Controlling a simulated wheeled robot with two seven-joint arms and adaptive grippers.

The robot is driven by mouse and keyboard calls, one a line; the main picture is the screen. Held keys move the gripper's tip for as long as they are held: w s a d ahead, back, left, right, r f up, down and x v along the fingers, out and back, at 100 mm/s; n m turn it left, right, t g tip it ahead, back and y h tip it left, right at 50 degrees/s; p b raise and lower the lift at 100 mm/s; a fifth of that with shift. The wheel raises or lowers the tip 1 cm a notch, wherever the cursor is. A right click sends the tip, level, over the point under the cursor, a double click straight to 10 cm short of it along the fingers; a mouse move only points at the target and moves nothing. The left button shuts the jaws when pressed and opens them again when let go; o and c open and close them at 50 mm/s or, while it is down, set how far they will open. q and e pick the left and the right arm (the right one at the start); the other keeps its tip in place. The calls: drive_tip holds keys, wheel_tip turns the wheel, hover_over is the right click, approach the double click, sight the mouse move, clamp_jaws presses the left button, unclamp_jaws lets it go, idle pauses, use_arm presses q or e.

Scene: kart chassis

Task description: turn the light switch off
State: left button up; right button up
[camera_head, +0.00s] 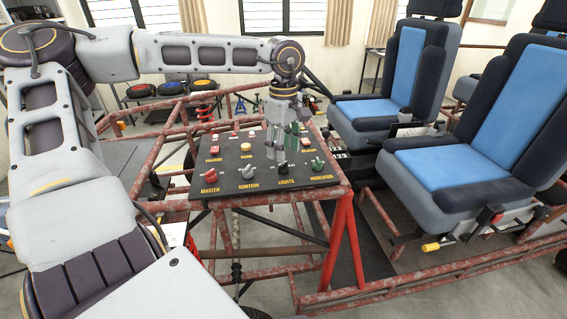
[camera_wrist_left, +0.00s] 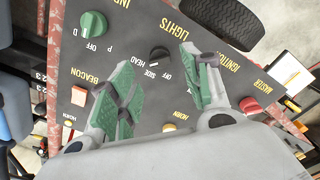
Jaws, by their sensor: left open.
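The light switch is a black rotary knob (camera_wrist_left: 160,55) under the yellow word LIGHTS, with OFF, SIDE and HEAD marked around it. In the head view the knob (camera_head: 283,169) sits at the near edge of the dark control panel (camera_head: 230,180). I cannot tell which mark it points to. My left gripper (camera_head: 281,150) hangs down over the panel just above the knob, open. In the left wrist view its green-padded fingers (camera_wrist_left: 157,70) stand apart, with the knob showing between and beyond their tips. Contact is not visible. My right gripper is not in view.
A yellow horn button (camera_wrist_left: 169,127) and a red beacon switch (camera_wrist_left: 79,96) also show. Blue seats (camera_head: 400,80) stand right of the panel.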

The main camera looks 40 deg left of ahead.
sight(284, 167)
use_arm(q)
wheel_tip(284, 167, down, 4)
drive_tip(key=shift+r, duration=0.25)
drive_tip(key=shift+f, duration=0.95)
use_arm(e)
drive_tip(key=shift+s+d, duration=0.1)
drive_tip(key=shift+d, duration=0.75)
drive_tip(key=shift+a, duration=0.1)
